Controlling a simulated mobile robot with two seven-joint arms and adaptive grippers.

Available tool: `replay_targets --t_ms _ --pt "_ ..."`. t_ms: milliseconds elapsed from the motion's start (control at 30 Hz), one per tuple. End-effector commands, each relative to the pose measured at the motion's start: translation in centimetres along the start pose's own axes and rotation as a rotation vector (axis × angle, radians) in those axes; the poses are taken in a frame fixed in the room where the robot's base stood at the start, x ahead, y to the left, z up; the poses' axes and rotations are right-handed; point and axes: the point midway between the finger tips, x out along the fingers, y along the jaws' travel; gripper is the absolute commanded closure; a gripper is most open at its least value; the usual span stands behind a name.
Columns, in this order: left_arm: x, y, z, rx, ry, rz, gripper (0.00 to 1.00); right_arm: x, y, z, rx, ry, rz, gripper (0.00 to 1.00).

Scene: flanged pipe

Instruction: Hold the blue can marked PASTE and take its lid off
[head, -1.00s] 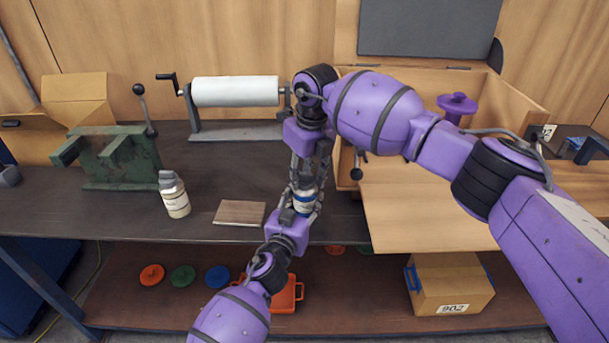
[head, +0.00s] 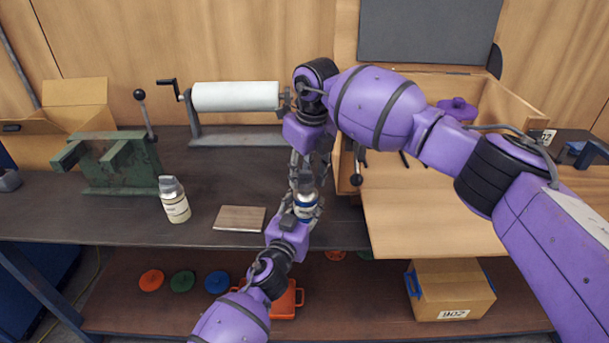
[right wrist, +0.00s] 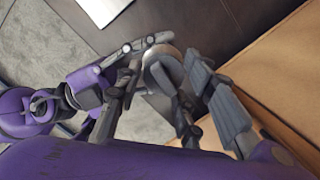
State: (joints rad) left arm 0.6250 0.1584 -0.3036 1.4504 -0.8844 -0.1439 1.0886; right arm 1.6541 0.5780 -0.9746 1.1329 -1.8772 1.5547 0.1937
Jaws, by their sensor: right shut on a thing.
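The blue and white can (head: 306,204) is upright above the front of the bench, partly hidden by fingers; I cannot read its marking. My left gripper (head: 305,210) comes from below and is shut around the can's sides. My right gripper (head: 304,178) points down from above, shut on a small grey piece that looks like the lid (head: 305,183), directly over the can. A gap between lid and can is hard to judge. In the right wrist view the can's round top (right wrist: 163,68) shows a pale rim, beside my right fingers (right wrist: 190,75).
An open wooden box (head: 430,210) lies right. Bare bench lies between roll and block.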

Motion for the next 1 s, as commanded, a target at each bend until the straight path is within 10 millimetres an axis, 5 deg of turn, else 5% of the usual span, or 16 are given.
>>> replay_targets --t_ms 800,833,1000 --pt "0.0 0.0 -0.1 0.0 0.001 0.0 1.0 -4.0 0.0 0.6 0.0 0.0 0.0 0.96" --pt "0.0 0.0 -0.1 0.0 0.001 0.0 0.5 -4.0 0.0 0.6 0.0 0.0 0.0 0.96" --pt "0.0 0.0 0.0 0.0 0.001 0.0 0.32 -4.0 0.0 0.6 0.0 0.0 0.0 0.96"
